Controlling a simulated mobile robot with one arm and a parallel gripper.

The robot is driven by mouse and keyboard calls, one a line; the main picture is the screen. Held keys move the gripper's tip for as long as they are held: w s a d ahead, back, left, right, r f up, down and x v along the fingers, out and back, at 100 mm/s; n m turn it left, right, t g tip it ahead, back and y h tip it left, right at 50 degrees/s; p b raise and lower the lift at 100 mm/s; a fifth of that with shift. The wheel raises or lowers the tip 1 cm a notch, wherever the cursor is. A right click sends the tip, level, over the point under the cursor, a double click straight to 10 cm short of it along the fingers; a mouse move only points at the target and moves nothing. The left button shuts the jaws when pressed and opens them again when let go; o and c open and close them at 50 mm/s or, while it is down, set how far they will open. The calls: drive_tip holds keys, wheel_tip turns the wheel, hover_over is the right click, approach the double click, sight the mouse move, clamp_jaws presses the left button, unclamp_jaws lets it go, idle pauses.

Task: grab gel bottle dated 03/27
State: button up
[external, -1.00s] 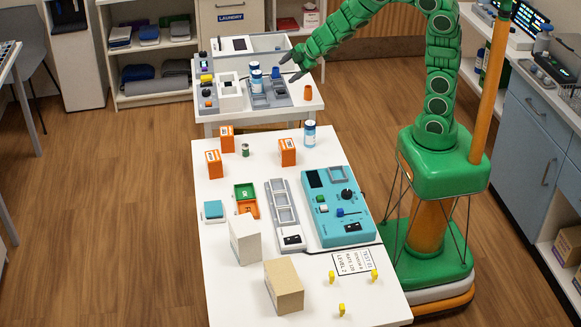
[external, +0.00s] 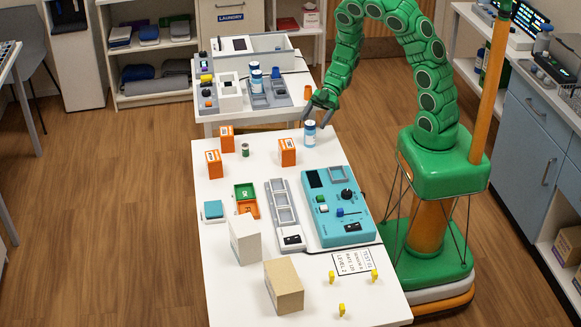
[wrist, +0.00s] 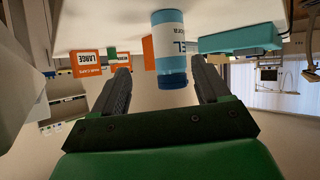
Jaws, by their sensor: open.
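A blue-and-white bottle (external: 310,134) stands upright at the far end of the near white table (external: 230,290). In the wrist view, which is upside down, the bottle (wrist: 171,50) shows between the two dark fingers, with only part of its label in sight and no date readable. My gripper (external: 321,117) is open and empty, its fingertips just above and beside the bottle's top. Two similar blue-and-white bottles (external: 256,80) stand on the far table; their labels are too small to read.
Orange boxes (external: 288,152) and a small green can (external: 245,150) stand left of the bottle. A teal device (external: 335,207) and a grey tray strip (external: 285,215) lie nearer. White (external: 244,240) and tan (external: 284,286) boxes stand at the front.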

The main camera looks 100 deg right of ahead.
sight(307, 135)
drive_tip(key=shift+s+a+r+m+t+y, duration=0.2)
drive_tip(key=shift+a+r+m+t+y, duration=0.15)
drive_tip(key=shift+a+y, duration=0.2)
drive_tip(key=shift+x, duration=3.85)
drive_tip(key=shift+s+f, duration=0.1)
drive_tip(key=c, duration=1.1)
